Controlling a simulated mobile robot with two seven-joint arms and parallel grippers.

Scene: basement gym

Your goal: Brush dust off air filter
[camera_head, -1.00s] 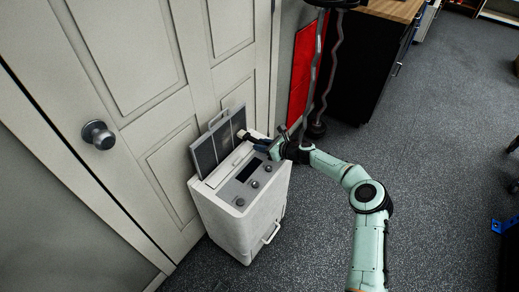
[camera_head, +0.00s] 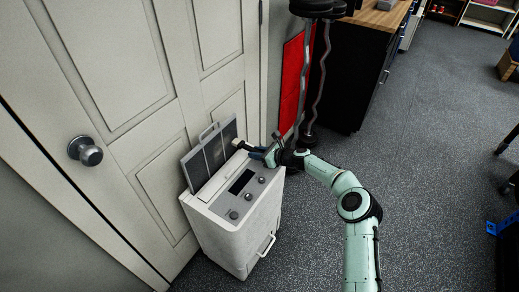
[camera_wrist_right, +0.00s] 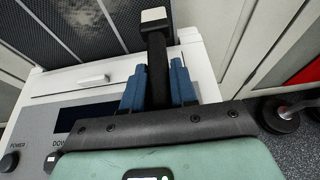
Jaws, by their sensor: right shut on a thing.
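The air filter (camera_head: 203,158) is a dark grey mesh panel with a light handle. It stands tilted up out of the top of a white machine (camera_head: 218,230) with a small screen and knobs. In the right wrist view, the filter (camera_wrist_right: 90,25) has a pale dusty patch on its mesh. My right gripper (camera_head: 262,154) is shut on the black handle of a brush (camera_wrist_right: 155,60) with a pale head. The brush head is close to the filter's right side; I cannot tell whether it touches. My left gripper is out of view.
A white door (camera_head: 110,90) with a round knob stands close behind the machine. Curl bars (camera_head: 316,80) on a rack and a dark cabinet (camera_head: 358,70) are at the back right. The carpeted floor (camera_head: 430,170) to the right is mostly clear.

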